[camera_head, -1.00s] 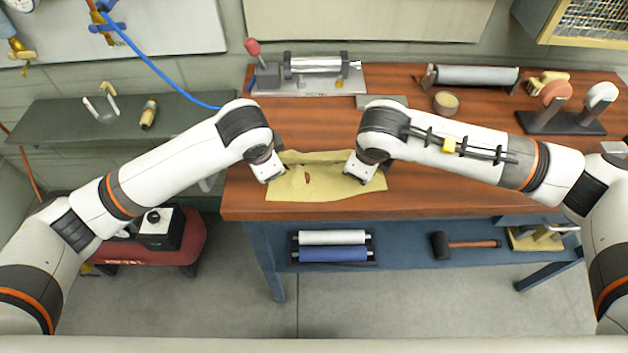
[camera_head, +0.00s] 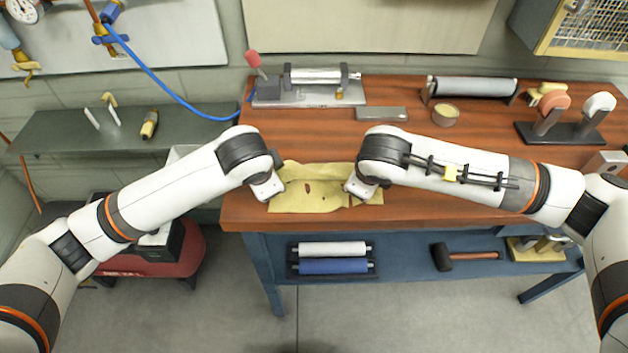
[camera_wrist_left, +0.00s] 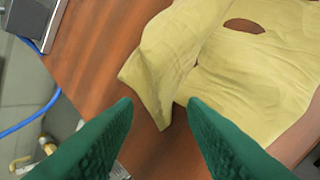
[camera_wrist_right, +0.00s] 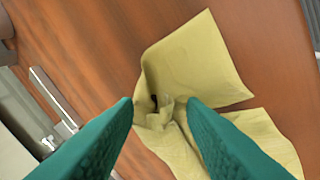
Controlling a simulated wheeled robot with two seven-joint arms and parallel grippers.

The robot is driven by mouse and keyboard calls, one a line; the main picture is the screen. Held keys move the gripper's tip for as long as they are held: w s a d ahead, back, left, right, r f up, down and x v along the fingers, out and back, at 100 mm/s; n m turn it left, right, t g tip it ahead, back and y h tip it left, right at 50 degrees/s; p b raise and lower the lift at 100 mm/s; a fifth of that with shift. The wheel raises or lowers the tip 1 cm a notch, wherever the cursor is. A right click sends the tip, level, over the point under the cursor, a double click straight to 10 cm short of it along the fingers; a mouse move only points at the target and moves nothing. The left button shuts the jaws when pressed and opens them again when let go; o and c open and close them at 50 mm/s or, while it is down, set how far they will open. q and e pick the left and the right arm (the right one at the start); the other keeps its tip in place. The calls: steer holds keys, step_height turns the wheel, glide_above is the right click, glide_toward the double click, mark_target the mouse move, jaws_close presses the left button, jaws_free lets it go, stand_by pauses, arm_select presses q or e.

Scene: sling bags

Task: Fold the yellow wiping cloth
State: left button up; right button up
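The yellow cloth (camera_head: 318,200) lies rumpled and partly folded over near the front edge of the wooden table, with small brown patches inside its outline. My left gripper (camera_head: 270,197) is at its left end; my right gripper (camera_head: 358,193) is at its right part. In the left wrist view, the green fingers (camera_wrist_left: 160,104) are apart, with a raised cloth flap (camera_wrist_left: 165,70) just beyond and between the tips. In the right wrist view, the fingers (camera_wrist_right: 158,104) are apart around a bunched, creased part of the cloth (camera_wrist_right: 205,60). Neither pair visibly pinches it.
A clamp fixture (camera_head: 315,90), a grey block (camera_head: 381,114), a small round tin (camera_head: 445,115), a roller (camera_head: 472,88) and a stand with round pads (camera_head: 560,132) are farther back on the table. The wood right of the cloth is clear. A lower shelf holds rollers and a mallet.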

arm_select(q)
steer(key=v, duration=0.2)
steer(key=shift+r, duration=0.4)
arm_select(e)
steer(key=shift+v, duration=1.25)
arm_select(q)
steer(key=s+v, duration=0.1)
steer(key=v, duration=0.7)
steer(key=shift+f, duration=0.3)
arm_select(e)
steer(key=s+v, duration=0.1)
steer(key=v, duration=0.7)
steer(key=shift+f, duration=0.2)
arm_select(q)
steer(key=shift+s, duration=0.1)
steer(key=shift+c, duration=0.3)
arm_select(e)
steer(key=shift+c, duration=0.3)
